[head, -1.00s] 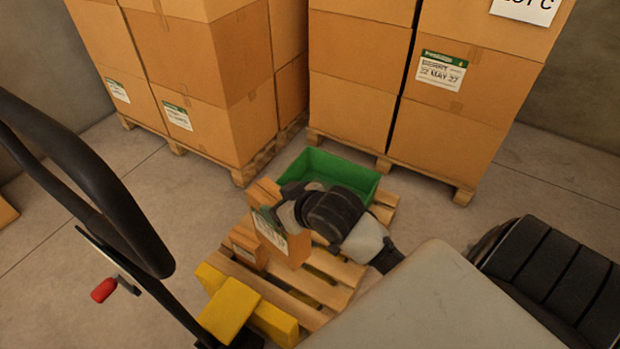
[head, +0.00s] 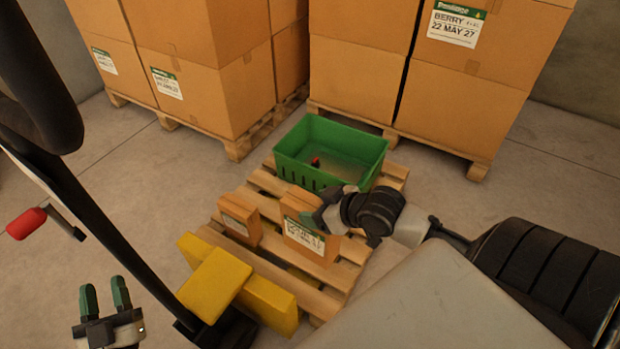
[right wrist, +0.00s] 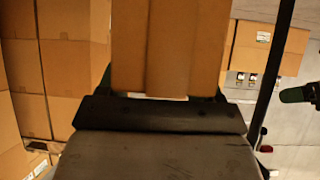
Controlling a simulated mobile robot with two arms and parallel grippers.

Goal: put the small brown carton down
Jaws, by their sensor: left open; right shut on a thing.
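My right gripper (head: 322,214) is shut on a small brown carton (head: 306,242) with a white and green label. The carton is upright over the front right of the wooden pallet (head: 268,183); I cannot tell whether its base touches the slats. In the right wrist view the carton (right wrist: 172,50) fills the space between the fingers. A second, slightly smaller brown carton (head: 240,219) stands on the pallet just left of it, with a narrow gap between. My left gripper (head: 104,290) is open and empty at the lower left, away from the pallet.
A green crate (head: 330,125) with a small red thing inside sits at the pallet's back. Yellow parts (head: 215,283) lie at its front left. A black handle frame (head: 95,215) with a red knob (head: 26,223) rises at left. Tall box stacks (head: 205,60) stand behind.

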